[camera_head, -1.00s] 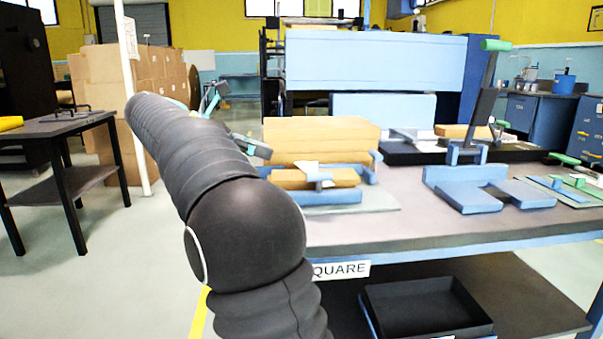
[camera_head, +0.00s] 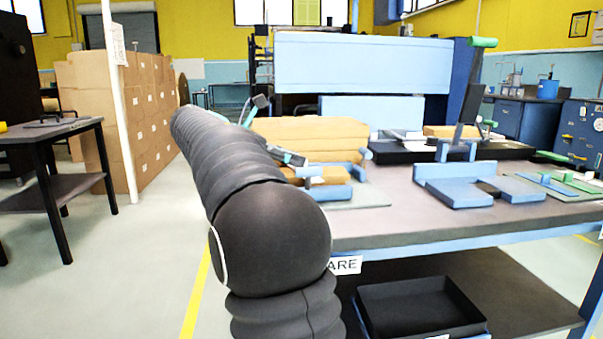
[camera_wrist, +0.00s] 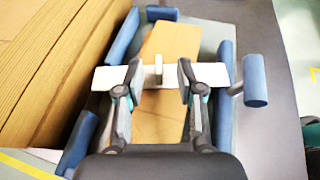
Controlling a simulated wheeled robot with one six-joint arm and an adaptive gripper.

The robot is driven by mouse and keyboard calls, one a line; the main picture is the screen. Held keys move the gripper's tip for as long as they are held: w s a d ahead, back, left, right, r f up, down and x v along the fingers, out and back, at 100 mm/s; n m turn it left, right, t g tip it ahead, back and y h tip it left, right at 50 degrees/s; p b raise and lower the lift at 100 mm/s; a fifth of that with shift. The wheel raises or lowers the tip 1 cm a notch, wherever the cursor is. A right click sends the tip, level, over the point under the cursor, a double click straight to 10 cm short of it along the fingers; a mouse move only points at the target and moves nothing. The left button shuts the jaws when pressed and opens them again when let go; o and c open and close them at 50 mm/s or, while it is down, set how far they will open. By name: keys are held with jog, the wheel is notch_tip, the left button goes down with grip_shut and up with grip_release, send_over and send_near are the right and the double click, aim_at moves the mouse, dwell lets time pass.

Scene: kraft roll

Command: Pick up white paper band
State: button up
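The white paper band (camera_wrist: 112,78) lies across a kraft-brown block (camera_wrist: 172,42) in a blue-walled fixture, in the wrist view. A small upright white tab (camera_wrist: 158,66) stands at the band's middle. My gripper (camera_wrist: 158,74) is open, with one finger on each side of the tab and a gap to it on both sides. The fingers overlap parts of the band; I cannot tell whether they touch it. In the head view my gripper (camera_head: 290,157) is small, partly behind my arm, over the fixture (camera_head: 334,193). The band cannot be made out there.
A large kraft stack (camera_head: 318,131) stands behind the fixture, and beside my left finger in the wrist view (camera_wrist: 50,75). A blue press-like device (camera_head: 458,190) stands to the right on the bench (camera_head: 400,218).

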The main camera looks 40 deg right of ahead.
jog(key=x, duration=0.3)
grip_shut()
jog(key=shift+w, duration=0.1)
